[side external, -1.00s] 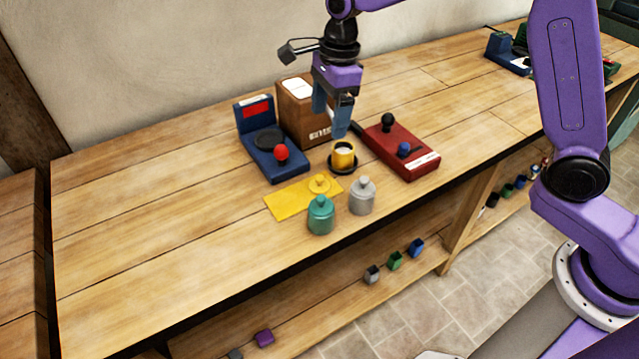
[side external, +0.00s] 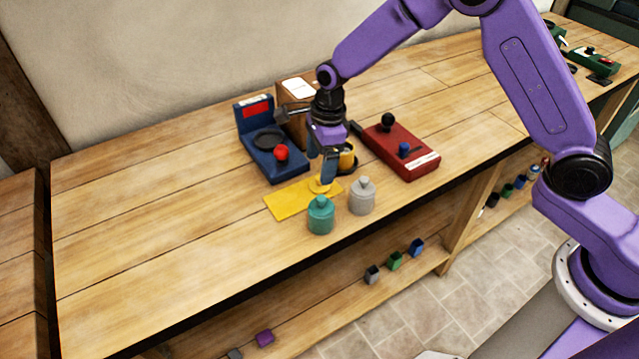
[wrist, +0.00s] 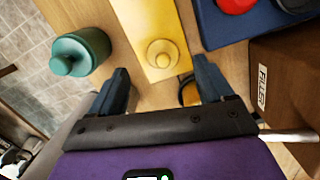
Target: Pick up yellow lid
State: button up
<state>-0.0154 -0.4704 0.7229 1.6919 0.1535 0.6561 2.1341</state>
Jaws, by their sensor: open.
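The yellow lid (side external: 318,187) is a round disc with a small knob, lying on a flat yellow mat (side external: 288,203) on the wooden bench. In the wrist view the yellow lid (wrist: 162,56) shows ahead of the jaws, between their lines, on the yellow mat (wrist: 140,18). My gripper (side external: 328,180) is open and empty, pointing down right by the lid in the side view, where a finger partly covers it. In the wrist view my gripper (wrist: 160,82) has its two blue fingers wide apart.
A teal jar (side external: 320,216) and a grey jar (side external: 362,197) stand at the mat's front and right. A blue device (side external: 272,155), a brown box (side external: 293,90) and a red device (side external: 402,152) stand around. The bench's left is clear.

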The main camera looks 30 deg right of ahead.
aim_at(315, 186)
jog(key=f, duration=0.4)
jog(key=shift+w+d+f, duration=0.1)
jog(key=shift+d, duration=0.1)
jog(key=shift+a+f, duration=0.1)
jog(key=shift+f, duration=0.45)
jog(key=c, duration=1.1)
